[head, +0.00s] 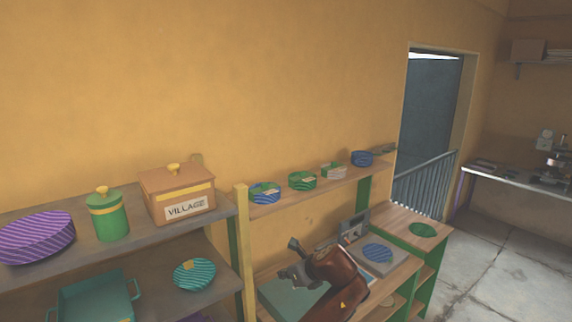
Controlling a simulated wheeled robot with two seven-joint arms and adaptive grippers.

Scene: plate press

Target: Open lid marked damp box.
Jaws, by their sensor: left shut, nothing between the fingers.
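No lid marked damp box can be read in the head view. A brown box (181,202) with a yellow band and knob bears a label reading VILLAGE and stands on the left upper shelf, its lid on. A teal flat-topped thing (283,301) lies on the lower bench, partly hidden by my left arm; I see no marking on it. My left gripper (293,256) is shut and empty, above the teal thing. My right gripper is not in view.
A green canister (109,216) and a purple striped round thing (37,238) share the left upper shelf. Below are a teal tray (97,301) and a teal striped disc (195,275). A grey device (383,258) with a blue disc stands right of my arm. A yellow post (243,245) separates the shelves.

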